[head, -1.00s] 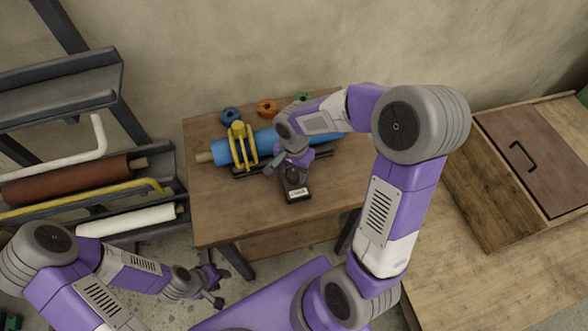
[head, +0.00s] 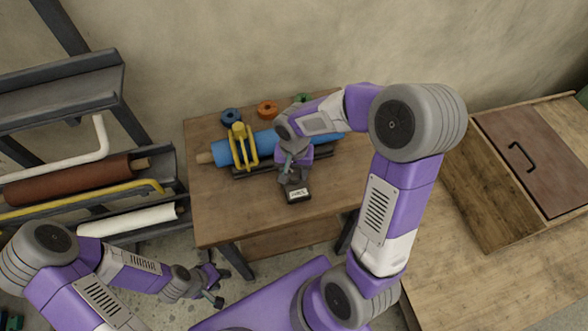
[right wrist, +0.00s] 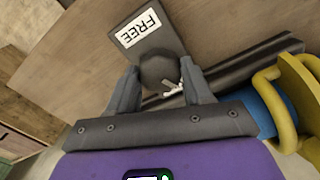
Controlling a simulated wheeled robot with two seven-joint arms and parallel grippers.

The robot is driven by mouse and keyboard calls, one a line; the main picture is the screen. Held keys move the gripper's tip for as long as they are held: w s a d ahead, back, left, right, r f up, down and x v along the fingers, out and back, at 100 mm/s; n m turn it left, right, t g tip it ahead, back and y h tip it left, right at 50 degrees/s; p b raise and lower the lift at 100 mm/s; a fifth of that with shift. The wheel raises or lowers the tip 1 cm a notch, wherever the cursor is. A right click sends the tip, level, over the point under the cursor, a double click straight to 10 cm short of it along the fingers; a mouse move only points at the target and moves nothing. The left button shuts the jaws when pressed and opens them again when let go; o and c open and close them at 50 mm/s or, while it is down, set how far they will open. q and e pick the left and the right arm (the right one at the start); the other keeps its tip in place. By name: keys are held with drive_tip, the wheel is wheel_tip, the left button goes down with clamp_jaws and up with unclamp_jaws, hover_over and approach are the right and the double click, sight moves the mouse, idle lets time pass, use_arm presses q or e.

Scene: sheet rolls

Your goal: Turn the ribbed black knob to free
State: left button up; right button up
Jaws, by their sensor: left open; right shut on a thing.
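The ribbed black knob (right wrist: 160,70) sits on a dark block (right wrist: 172,38) with a white label reading FREE (right wrist: 139,27) in the right wrist view. The block also shows in the head view (head: 298,195), at the front of the small table. My right gripper (right wrist: 164,82) is shut on the knob, one finger on each side. A small pale pointer shows at the knob's edge, partly hidden. In the head view my right gripper (head: 292,172) hides the knob. My left gripper (head: 216,287) is open and empty, low at the left, away from the table.
A blue roll (head: 228,152) with a yellow clamp frame (head: 240,147) lies in a dark holder behind the block. Blue (head: 230,117), orange (head: 267,109) and green rings stand along the table's back. A rack of rolls (head: 75,180) is at left, a wooden cabinet (head: 520,160) at right.

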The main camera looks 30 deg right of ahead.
drive_tip(key=n+p, duration=0.1)
drive_tip(key=n, duration=0.3)
drive_tip(key=shift+r+n, duration=0.1)
drive_tip(key=shift+n, duration=0.2)
drive_tip(key=n+p, duration=0.1)
drive_tip(key=n, duration=0.2)
drive_tip(key=shift+n, duration=0.3)
drive_tip(key=n+p, duration=0.1)
drive_tip(key=n, duration=0.3)
drive_tip(key=shift+n, duration=0.3)
drive_tip(key=n+p, duration=0.2)
drive_tip(key=n, duration=0.1)
drive_tip(key=shift+n, duration=0.3)
drive_tip(key=n+p, duration=0.1)
drive_tip(key=n, duration=0.2)
drive_tip(key=shift+n+p, duration=0.3)
drive_tip(key=shift+p, duration=0.05)
drive_tip(key=n+p, duration=0.2)
drive_tip(key=n, duration=0.1)
drive_tip(key=shift+n, duration=0.3)
drive_tip(key=n+p, duration=0.2)
drive_tip(key=n, duration=0.2)
drive_tip(key=shift+n+p, duration=1.1)
drive_tip(key=shift+n, duration=0.7)
